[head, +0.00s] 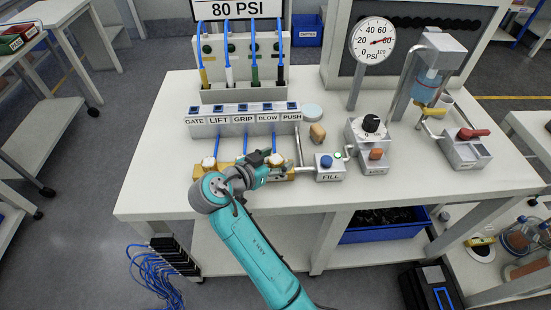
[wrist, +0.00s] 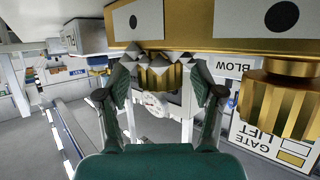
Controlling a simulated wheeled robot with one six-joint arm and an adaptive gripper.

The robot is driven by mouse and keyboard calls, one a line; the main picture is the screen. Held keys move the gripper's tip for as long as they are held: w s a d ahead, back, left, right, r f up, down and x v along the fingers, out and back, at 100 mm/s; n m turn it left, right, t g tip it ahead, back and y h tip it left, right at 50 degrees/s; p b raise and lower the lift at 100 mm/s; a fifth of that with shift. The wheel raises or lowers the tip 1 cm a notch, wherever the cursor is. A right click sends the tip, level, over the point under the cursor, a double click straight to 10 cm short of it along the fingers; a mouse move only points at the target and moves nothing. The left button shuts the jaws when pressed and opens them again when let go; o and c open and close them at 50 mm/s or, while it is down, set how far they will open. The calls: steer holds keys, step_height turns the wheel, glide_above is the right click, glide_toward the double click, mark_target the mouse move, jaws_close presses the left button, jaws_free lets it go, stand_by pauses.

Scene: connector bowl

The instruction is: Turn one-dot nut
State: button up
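The brass block (head: 200,171) lies along the front of the white bench, with brass nuts on it. In the wrist view the block (wrist: 205,22) crosses the top and carries white dot plates. The plate at left (wrist: 118,22) shows one black dot; the plate at right (wrist: 255,17) also shows one, but the frame cuts it off. My gripper (wrist: 163,72) has its fingers on both sides of a ridged brass nut (wrist: 158,78) below the block. The fingers are very near its sides; contact is unclear. A second nut (wrist: 280,105) stands to the right, clear of the fingers.
The labelled switch box (head: 240,128) stands just behind the block, with blue tubes coming down. The FILL box (head: 329,172) is to the right of my gripper (head: 266,160). A gauge (head: 372,42) and a red-lever box (head: 465,150) stand further right.

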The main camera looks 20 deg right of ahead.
steer(key=v, duration=1.2)
steer(key=shift+f, duration=0.1)
